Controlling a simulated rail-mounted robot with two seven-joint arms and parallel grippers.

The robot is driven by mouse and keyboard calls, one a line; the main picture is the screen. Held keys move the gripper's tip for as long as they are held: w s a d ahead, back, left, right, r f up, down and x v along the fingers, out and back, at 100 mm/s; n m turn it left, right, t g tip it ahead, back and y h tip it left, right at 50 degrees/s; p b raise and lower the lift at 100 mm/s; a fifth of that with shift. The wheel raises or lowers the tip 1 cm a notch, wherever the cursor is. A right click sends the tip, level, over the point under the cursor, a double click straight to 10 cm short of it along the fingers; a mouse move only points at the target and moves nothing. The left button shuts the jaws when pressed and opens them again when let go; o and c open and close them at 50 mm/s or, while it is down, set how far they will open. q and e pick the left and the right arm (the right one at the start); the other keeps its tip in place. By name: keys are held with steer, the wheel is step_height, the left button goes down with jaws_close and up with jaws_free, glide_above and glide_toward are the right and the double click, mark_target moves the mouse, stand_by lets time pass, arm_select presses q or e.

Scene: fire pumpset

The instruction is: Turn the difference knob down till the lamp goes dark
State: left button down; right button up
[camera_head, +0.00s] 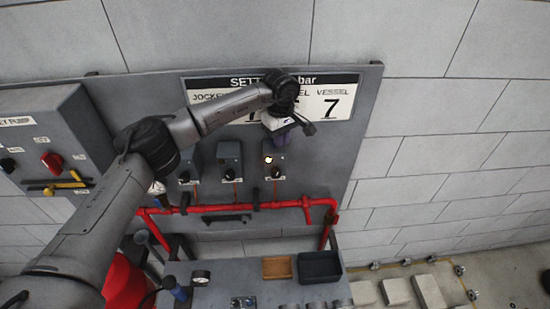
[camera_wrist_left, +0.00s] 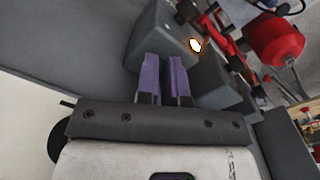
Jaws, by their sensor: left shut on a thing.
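The lamp (camera_head: 268,160) glows white on the front of the rightmost of three small grey boxes (camera_head: 281,159); it is also lit in the left wrist view (camera_wrist_left: 195,45). A dark round knob (camera_head: 276,172) shows low on that box's front. My left gripper (camera_head: 281,139) is at the top of this box. In the left wrist view its purple fingers (camera_wrist_left: 164,60) are close together against the grey box (camera_wrist_left: 160,36). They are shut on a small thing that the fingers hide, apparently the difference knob. My right gripper is not in view.
The other two boxes (camera_head: 229,162) stand to the left on the grey panel. A settings sign (camera_head: 337,104) is above, partly behind my left arm. Red pipes (camera_head: 240,207) run below. A control cabinet (camera_head: 52,125) is at the left. An open dark tray (camera_head: 320,267) sits below.

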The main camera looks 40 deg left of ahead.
mark_target(281, 152)
arm_select(q)
steer(key=shift+a+f, duration=0.45)
steer(key=shift+f, duration=0.3)
steer(key=shift+d, duration=0.4)
steer(key=shift+r+p, duration=0.2)
steer(key=shift+p, duration=0.15)
steer(key=shift+s+d+r+p, duration=0.1)
steer(key=shift+d+r+p, duration=0.1)
steer(key=shift+r+p, duration=0.35)
step_height(281, 152, up, 5)
steer(key=p, duration=0.2)
steer(key=shift+d+p, duration=0.15)
steer(key=shift+p, duration=0.25)
